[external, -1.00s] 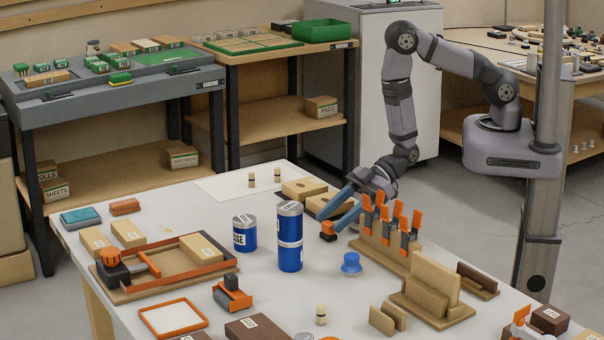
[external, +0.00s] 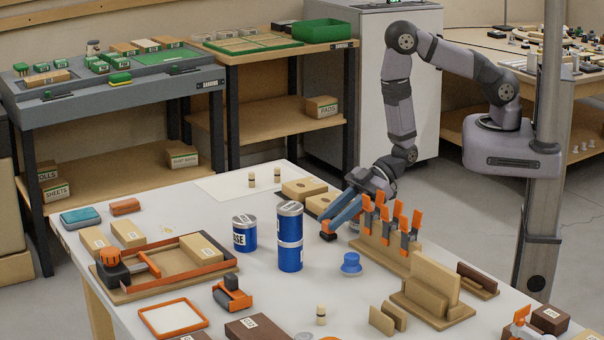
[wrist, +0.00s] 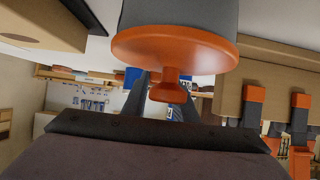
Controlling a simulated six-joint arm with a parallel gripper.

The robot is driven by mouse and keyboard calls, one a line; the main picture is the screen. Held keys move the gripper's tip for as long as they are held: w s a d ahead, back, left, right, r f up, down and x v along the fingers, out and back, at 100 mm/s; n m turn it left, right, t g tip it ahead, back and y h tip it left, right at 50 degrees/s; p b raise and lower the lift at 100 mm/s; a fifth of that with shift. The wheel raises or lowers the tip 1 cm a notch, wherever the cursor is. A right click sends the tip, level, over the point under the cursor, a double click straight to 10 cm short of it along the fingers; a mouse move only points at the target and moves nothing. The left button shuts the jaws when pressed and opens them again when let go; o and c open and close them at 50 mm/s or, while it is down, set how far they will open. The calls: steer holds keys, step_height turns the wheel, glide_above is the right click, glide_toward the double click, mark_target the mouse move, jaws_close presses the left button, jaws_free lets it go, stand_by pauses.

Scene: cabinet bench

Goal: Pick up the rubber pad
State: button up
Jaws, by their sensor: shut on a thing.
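The rubber pad (external: 328,236) is a small dark block with an orange top and knob, at the far side of the white table between the blue cans and the rack of orange clips. My gripper (external: 332,223) reaches down to it from the right with blue fingers shut on its orange knob. In the wrist view the pad's orange disc (wrist: 175,48) and knob fill the top middle, with its dark body behind. The fingertips (wrist: 168,98) are partly hidden behind the knob. I cannot tell whether the pad touches the table.
Blue cans (external: 290,240) stand just left of the pad. The wooden rack with orange clips (external: 385,240) is close on the right. A blue knob-shaped part (external: 351,263) sits in front. Wooden blocks (external: 304,189) lie behind.

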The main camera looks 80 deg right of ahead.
step_height(320, 180, up, 10)
steer(key=shift+b, duration=0.45)
steer(key=shift+f, duration=0.1)
stand_by(0.3)
